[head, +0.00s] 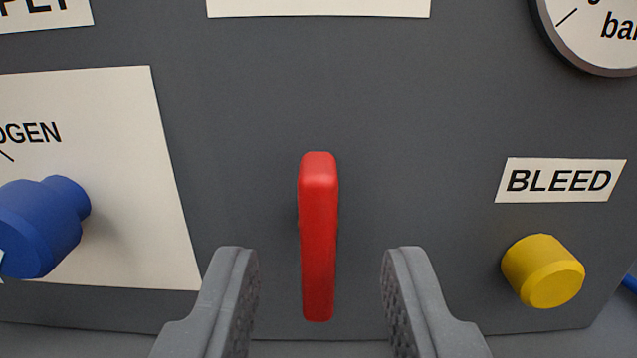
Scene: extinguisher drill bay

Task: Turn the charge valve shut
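A red lever handle (318,235) stands out from the dark grey panel in the middle of the head view, its long side running up and down. No label for it shows, so I cannot confirm from its marking that it is the charge valve. My gripper (320,285) is open, with one grey finger on each side of the handle's lower part. Clear gaps show between both fingers and the handle, and nothing is held. How the handle joins the panel is hidden behind it.
A blue knob (42,225) sticks out at the left by a white plate (130,180) reading "OGEN". A yellow knob (543,272) sits at the right under a "BLEED" label (560,180). A gauge (600,35) is at the top right. The panel around the handle is bare.

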